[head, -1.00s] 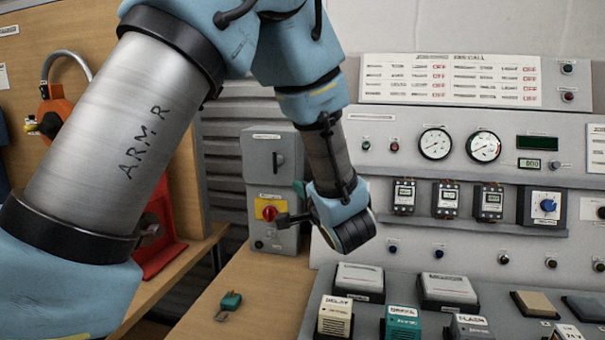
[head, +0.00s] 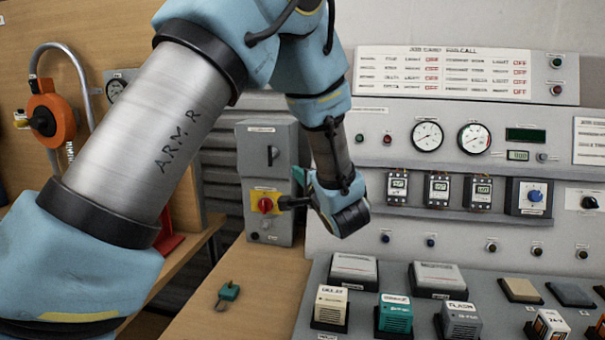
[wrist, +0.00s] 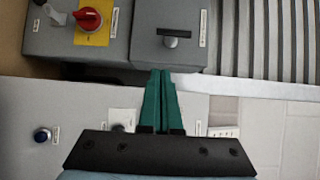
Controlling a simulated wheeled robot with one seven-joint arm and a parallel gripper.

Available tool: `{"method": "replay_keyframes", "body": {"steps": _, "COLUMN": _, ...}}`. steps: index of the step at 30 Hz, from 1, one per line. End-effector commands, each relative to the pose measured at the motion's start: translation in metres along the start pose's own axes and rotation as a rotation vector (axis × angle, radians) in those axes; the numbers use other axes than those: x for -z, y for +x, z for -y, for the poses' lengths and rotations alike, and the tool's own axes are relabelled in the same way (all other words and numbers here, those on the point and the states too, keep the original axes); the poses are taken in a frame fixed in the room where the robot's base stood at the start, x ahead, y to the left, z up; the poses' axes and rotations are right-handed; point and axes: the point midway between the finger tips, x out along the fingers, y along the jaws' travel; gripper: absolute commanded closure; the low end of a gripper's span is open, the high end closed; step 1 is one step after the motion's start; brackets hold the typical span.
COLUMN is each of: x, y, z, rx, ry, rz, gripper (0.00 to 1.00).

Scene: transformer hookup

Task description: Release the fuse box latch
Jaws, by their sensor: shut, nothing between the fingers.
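The grey fuse box (head: 247,180) stands at the back of the bench, and its door looks shut. Its black latch handle (head: 272,156) is on the upper part and looks upright. A red rotary switch (head: 265,205) on a yellow plate sits below it. In the wrist view the latch (wrist: 172,34) lies ahead and slightly right of my fingertips, and the red switch (wrist: 88,18) is to the left. My gripper (wrist: 160,73) has green fingers, pressed together and empty, near the box's edge. In the head view my gripper (head: 299,177) is beside the box's right side, apart from the latch.
A control panel (head: 400,240) with gauges and breakers rises to the right. Several labelled blocks (head: 395,314) stand on the sloped desk. A small green padlock-like item (head: 228,292) lies on the wooden bench (head: 262,280), otherwise clear there. An orange device (head: 50,120) hangs at left.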

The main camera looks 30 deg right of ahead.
Motion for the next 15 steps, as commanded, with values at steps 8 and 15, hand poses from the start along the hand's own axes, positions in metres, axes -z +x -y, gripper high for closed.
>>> {"method": "replay_keyframes", "body": {"steps": 8, "x": -0.009, "y": 0.053, "z": 0.004, "rx": 0.000, "ry": 0.001, "rz": 0.003, "gripper": 1.00}}
{"method": "replay_keyframes", "body": {"steps": 15, "x": -0.026, "y": 0.069, "z": 0.002, "rx": 0.001, "ry": 0.000, "rz": 0.000, "gripper": 1.00}}
